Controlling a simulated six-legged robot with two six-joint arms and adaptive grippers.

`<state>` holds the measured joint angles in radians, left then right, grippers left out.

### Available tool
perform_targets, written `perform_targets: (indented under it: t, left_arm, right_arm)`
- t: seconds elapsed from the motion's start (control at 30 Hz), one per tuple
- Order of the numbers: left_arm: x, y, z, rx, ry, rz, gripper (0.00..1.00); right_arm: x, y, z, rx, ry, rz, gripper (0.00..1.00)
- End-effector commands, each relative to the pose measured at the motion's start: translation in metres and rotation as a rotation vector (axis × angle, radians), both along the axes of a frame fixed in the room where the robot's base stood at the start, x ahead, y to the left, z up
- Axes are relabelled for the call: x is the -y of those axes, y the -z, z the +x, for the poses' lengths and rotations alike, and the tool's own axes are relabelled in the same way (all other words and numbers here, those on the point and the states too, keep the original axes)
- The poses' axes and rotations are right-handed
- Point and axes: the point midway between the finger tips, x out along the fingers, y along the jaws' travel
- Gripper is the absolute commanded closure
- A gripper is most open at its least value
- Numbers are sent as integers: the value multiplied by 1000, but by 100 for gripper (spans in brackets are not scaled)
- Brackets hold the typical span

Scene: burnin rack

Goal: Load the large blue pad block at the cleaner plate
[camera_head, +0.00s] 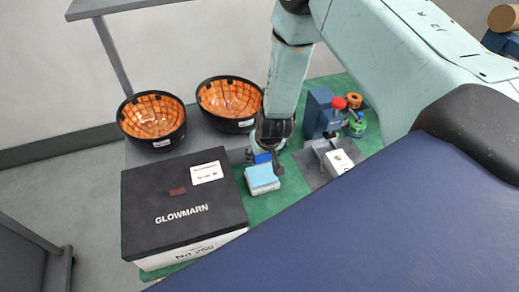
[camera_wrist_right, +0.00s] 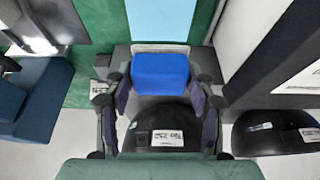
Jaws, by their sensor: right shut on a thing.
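The blue pad block (camera_head: 262,158) is held by my right gripper (camera_head: 268,145), low over the near part of the bench. In the right wrist view the same blue block (camera_wrist_right: 160,73) sits between the two fingers of my right gripper (camera_wrist_right: 162,92), which is shut on it. A pale blue-topped plate on a light base (camera_head: 262,177), which looks like the cleaner plate, lies just in front of the block. Its pale blue face (camera_wrist_right: 160,18) shows beyond the block in the right wrist view. I cannot tell whether block and plate touch. My left gripper is not in view.
A black-lidded GLOWMARN box (camera_head: 205,235) stands close left of the plate. Two black bowls with orange linings (camera_head: 152,118) (camera_head: 229,100) stand behind. A blue device with a red knob (camera_head: 322,115) stands to the right. Green mat (camera_head: 285,195) is bare in front of the plate.

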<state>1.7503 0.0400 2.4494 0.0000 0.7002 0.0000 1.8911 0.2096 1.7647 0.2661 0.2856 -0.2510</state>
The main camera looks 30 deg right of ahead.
Motion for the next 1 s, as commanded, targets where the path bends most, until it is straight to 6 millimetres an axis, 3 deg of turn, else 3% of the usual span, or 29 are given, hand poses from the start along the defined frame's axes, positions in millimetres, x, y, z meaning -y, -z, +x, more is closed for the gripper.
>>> perform_targets:
  t: [0.6,1.0]
  left_arm:
    - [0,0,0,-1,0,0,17]
    - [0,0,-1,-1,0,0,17]
  right_arm:
    - [2,49,-3,-3,5,-1,70]
    - [3,61,-1,-1,2,0,70]
